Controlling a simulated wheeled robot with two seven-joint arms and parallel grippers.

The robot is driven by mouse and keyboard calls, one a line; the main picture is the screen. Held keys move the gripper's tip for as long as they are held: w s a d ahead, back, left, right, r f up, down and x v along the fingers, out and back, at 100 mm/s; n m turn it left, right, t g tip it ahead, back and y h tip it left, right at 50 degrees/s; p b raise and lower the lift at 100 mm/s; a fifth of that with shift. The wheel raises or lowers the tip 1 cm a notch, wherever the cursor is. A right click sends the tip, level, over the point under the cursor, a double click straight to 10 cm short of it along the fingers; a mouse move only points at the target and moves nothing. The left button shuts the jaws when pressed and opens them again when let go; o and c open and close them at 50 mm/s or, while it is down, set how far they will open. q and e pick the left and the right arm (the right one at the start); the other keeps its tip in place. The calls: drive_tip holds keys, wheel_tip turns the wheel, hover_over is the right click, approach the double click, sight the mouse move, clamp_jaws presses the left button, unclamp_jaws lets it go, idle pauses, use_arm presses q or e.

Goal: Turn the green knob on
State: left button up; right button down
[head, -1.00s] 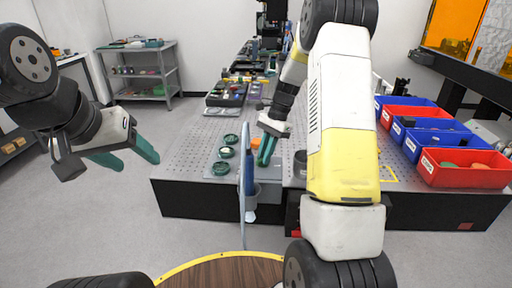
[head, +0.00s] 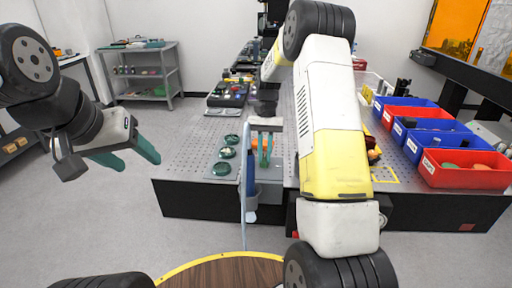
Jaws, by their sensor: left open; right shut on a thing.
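Several dark green round pieces (head: 226,152) stand in a row on the near left part of the perforated table (head: 190,150). I cannot tell whether one of them is the green knob. My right gripper (head: 264,164) points down over the table just right of this row. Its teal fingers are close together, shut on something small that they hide. An orange piece (head: 254,143) shows beside and behind these fingers. My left gripper (head: 135,158) is open and empty, off the table's left side above the floor.
Blue and red bins (head: 462,178) stand along the table's right side. An upright thin panel (head: 243,190) stands at the table's front edge. A grey shelf (head: 146,75) is at the back left. A black tray (head: 228,93) of parts lies farther back.

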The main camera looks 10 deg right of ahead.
idle(0.4)
drive_tip(key=c, duration=1.4)
unclamp_jaws()
drive_tip(key=a+v, duration=0.1)
drive_tip(key=v, duration=0.6)
drive_tip(key=shift+d+r, duration=0.45)
drive_tip(key=shift+d, duration=0.05)
drive_tip(key=shift+w, duration=0.15)
